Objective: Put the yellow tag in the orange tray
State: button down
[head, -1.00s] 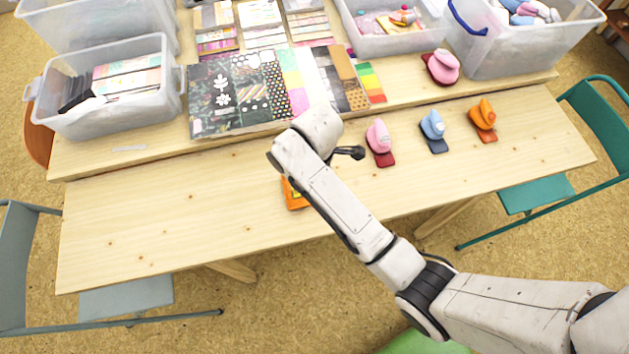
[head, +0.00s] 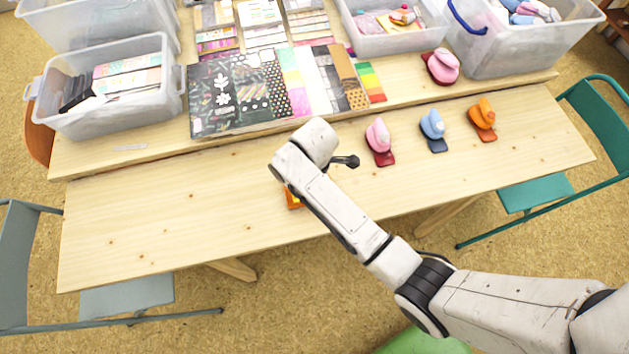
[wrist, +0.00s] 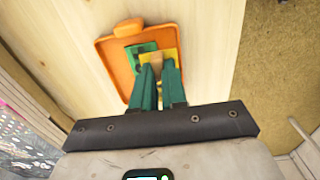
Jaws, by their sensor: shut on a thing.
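In the wrist view, the orange tray (wrist: 112,62) lies on the wooden table, with a tab at its far edge. A green tag (wrist: 137,52) with dark marks lies in its left part. The yellow tag (wrist: 171,54) is over the tray, right beside the green one. My gripper (wrist: 157,68) has teal fingers, shut on the yellow tag at a tan middle part. I cannot tell whether the tag touches the tray floor. In the head view, my arm hides the gripper and most of the orange tray (head: 292,199).
Pink (head: 378,139), blue (head: 432,128) and orange (head: 482,117) punches stand to the right on the table. Patterned sheets (head: 240,95) and clear bins (head: 110,105) fill the back. The table's left side is clear.

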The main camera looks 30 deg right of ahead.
jog(key=c, duration=1.2)
grip_release()
jog(key=shift+f, duration=0.1)
jog(key=shift+o, duration=0.2)
notch_tip(320, 180, up, 13)
jog(key=shift+p, duration=0.4)
